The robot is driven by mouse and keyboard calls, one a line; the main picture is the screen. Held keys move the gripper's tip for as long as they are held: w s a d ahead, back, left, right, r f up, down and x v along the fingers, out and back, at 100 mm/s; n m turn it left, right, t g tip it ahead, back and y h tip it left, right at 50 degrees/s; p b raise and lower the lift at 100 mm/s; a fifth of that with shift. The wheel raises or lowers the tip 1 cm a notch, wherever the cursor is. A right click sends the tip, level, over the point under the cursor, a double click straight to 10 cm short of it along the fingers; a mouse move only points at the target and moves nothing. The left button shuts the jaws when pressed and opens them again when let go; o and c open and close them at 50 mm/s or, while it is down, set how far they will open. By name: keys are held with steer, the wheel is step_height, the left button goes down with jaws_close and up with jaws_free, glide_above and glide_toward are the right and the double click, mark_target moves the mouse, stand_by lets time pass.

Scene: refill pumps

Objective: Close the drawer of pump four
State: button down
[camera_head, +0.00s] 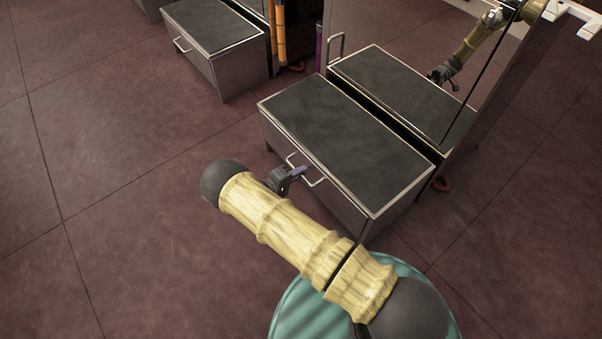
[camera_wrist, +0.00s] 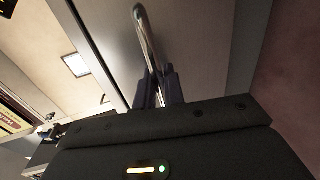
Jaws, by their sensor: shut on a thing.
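A metal drawer with a dark grey top (camera_head: 345,140) stands out from the front of a tall, shiny pump (camera_head: 430,40). No number is readable on the pump. The drawer's silver bar handle (camera_head: 315,181) is on its front face. My gripper (camera_head: 300,172) is shut on this handle. In the wrist view the dark fingers (camera_wrist: 162,88) close around the curved bar (camera_wrist: 146,35), with the drawer front (camera_wrist: 195,50) beyond. My arm comes from the lower right of the head view and hides part of the floor before the drawer.
Another drawer unit with a dark top (camera_head: 210,27) and handle stands at upper left, beside orange posts (camera_head: 278,35). The shiny pump face mirrors the drawer top and my arm. Brown tiled floor (camera_head: 120,130) is clear on the left.

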steer(key=shift+w+d, duration=0.15)
steer(key=c, duration=1.9)
jaws_free()
steer(key=p+v, duration=0.5)
steer(key=v, duration=1.2)
steer(key=shift+a, duration=0.3)
